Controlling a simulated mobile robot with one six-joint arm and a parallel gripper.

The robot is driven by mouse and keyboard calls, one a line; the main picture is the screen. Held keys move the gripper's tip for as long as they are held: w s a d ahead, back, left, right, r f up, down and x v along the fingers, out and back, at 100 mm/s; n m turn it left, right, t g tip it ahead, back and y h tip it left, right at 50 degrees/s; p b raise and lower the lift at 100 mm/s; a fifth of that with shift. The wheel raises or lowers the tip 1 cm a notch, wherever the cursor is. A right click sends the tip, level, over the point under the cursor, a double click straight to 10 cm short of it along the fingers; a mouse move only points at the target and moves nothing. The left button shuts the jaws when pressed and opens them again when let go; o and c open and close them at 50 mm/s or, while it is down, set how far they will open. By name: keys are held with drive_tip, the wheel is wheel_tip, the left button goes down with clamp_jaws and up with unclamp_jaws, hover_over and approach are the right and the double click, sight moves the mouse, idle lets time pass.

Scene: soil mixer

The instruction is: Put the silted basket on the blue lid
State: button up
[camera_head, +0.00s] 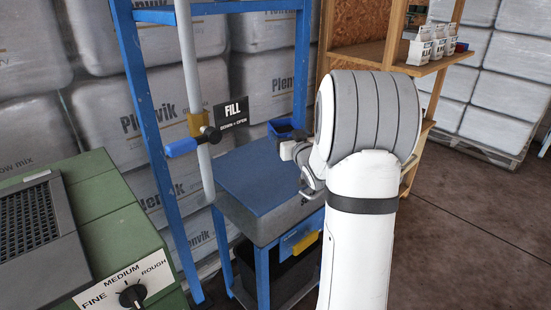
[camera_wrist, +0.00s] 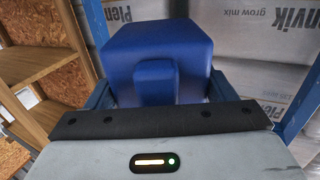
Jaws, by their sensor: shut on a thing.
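The basket (camera_head: 274,132), small and blue with dark material inside, is held in my gripper (camera_head: 288,146) in the head view. In the wrist view the blue basket (camera_wrist: 183,45) fills the space ahead of the gripper, with a blue block on its near side between the jaws. My gripper is shut on it. The blue lid (camera_head: 258,180) lies flat on a grey bin in a blue frame. The basket appears above the far side of the lid; the exact gap cannot be told. My arm hides the lid's right side.
A blue-handled valve (camera_head: 182,147) on a pipe and a FILL sign (camera_head: 232,112) stand left of the basket. A green machine (camera_head: 110,215) with a dial is at left. A wooden shelf (camera_head: 385,55) with white cartons is behind right. Wrapped bales line the back.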

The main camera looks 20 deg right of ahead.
drive_tip(key=f+b, duration=0.1)
drive_tip(key=f, duration=0.2)
drive_tip(key=f+b, duration=0.2)
drive_tip(key=f, duration=0.1)
drive_tip(key=f+b, duration=0.1)
drive_tip(key=f, duration=0.2)
drive_tip(key=shift+a+f, duration=0.25)
drive_tip(key=shift+f, duration=0.15)
drive_tip(key=o, duration=1)
drive_tip(key=shift+r, duration=0.15)
drive_tip(key=shift+r, duration=0.15)
drive_tip(key=s, duration=1.2)
drive_tip(key=shift+a, duration=0.35)
